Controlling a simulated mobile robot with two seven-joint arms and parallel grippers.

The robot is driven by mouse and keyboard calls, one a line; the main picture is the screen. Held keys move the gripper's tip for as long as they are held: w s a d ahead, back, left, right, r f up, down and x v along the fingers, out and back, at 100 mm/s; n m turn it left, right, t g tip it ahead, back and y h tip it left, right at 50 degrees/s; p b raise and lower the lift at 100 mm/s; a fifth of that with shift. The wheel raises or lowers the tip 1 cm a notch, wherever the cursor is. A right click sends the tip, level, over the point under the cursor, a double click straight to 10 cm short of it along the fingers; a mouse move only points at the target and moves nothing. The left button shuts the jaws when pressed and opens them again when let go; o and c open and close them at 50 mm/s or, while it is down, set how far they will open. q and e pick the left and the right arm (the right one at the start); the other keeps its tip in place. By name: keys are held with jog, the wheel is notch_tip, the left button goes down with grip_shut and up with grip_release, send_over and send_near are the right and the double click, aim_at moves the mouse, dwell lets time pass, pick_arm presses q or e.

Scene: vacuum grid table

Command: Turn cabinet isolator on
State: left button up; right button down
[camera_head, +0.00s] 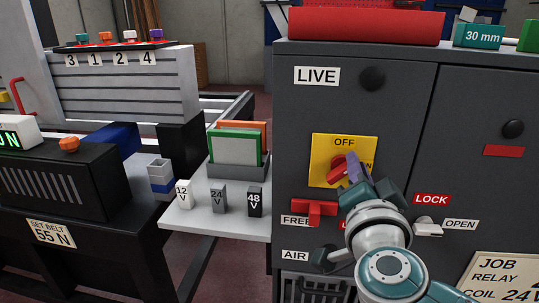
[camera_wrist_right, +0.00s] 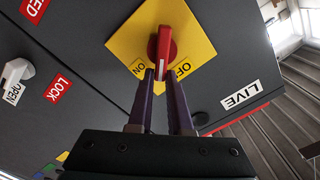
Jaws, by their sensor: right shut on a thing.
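The cabinet isolator is a red rotary handle (camera_head: 338,168) on a yellow plate (camera_head: 322,150) marked OFF at the top and ON at the right, on the grey cabinet's left door. In the right wrist view the red handle (camera_wrist_right: 164,48) points between the OFF and ON words on its yellow plate (camera_wrist_right: 130,38). My right gripper (camera_head: 354,172) reaches it from the lower right. Its purple fingers (camera_wrist_right: 161,78) are shut on the handle's end, one on each side. The gripper partly covers the ON word in the head view. My left gripper is not in view.
Below the plate are a red T-shaped handle (camera_head: 313,210) and a dark AIR knob (camera_head: 325,258). A pale OPEN/LOCK handle (camera_head: 428,229) sits to the right. A black LIVE knob (camera_head: 372,78) is above. A white shelf (camera_head: 225,228) with several voltage blocks stands left.

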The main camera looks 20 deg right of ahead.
jog(key=shift+s+d+f+m+b, duration=0.1)
jog(key=shift+f+m+b, duration=0.3)
jog(key=shift+m, duration=0.95)
jog(key=shift+s+d+f+m+b, duration=0.2)
jog(key=shift+m+b, duration=0.35)
jog(key=shift+m, duration=0.85)
jog(key=shift+w+d+f+m+b, duration=0.1)
jog(key=shift+f+m+b, duration=0.35)
jog(key=shift+m, duration=0.9)
jog(key=shift+r, duration=0.1)
jog(key=c, duration=0.8)
grip_release()
jog(key=shift+c, duration=0.2)
jog(key=shift+a, duration=0.1)
jog(key=v, duration=1)
jog(key=shift+w, duration=0.1)
